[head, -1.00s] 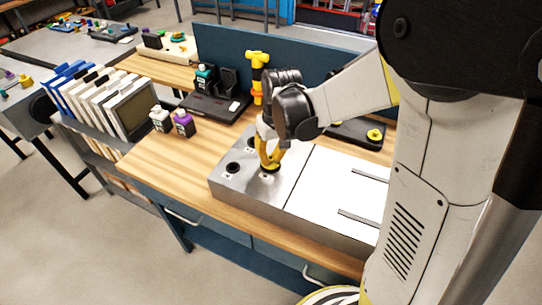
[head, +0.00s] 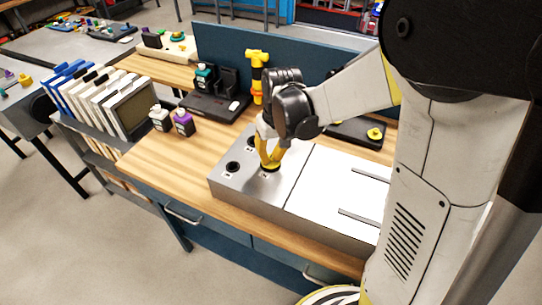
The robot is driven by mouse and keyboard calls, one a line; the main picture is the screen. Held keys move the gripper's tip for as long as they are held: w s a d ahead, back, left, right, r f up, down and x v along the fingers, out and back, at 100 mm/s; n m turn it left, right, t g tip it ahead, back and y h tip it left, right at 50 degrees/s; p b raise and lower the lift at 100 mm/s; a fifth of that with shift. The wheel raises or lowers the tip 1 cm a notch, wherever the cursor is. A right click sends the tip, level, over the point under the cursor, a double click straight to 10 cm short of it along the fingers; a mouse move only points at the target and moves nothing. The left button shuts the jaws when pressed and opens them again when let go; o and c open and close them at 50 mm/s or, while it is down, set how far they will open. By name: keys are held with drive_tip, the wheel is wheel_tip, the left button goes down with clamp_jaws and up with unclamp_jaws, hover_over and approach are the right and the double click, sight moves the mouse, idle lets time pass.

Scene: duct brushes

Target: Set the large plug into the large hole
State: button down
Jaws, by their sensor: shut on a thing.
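My gripper (head: 269,166), with yellow fingers, points down at the top of the grey metal box (head: 222,183) on the bench. It is shut on a small dark piece, seemingly the large plug (head: 270,169), low at the box's top face beside a small label. The fingers hide most of the plug, and I cannot tell whether it is in a hole or just above one. Two other dark round holes show on the box, one at the front left (head: 232,167) and one farther back (head: 250,142). Their sizes are hard to compare.
A black tray (head: 345,132) with a yellow knobbed piece (head: 375,134) lies behind the box. The wooden bench (head: 160,160) is clear left of the box.

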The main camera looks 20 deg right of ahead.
sight(274, 163)
drive_tip(key=shift+f+b, duration=0.45)
drive_tip(key=shift+f, duration=0.1)
drive_tip(key=c, duration=1.8)
unclamp_jaws()
drive_tip(key=r+p, duration=0.2)
drive_tip(key=r, duration=0.1)
drive_tip(key=s+r+p, duration=0.1)
drive_tip(key=r+p, duration=0.2)
drive_tip(key=r, duration=0.1)
drive_tip(key=r+p, duration=0.3)
drive_tip(key=r, duration=0.1)
drive_tip(key=shift+s+d, duration=0.15)
drive_tip(key=shift+d, duration=0.15)
drive_tip(key=s+t+b, duration=0.2)
drive_tip(key=s+b, duration=0.1)
drive_tip(key=s, duration=0.1)
drive_tip(key=s+t+b, duration=0.2)
drive_tip(key=s+b, duration=0.1)
drive_tip(key=s, duration=0.2)
drive_tip(key=s+t+b, duration=0.2)
drive_tip(key=s+b, duration=0.1)
drive_tip(key=s, duration=0.1)
drive_tip(key=shift+s+a+r+m+h, duration=0.2)
drive_tip(key=shift+s+a+m+h, duration=0.1)
drive_tip(key=shift+m, duration=0.1)
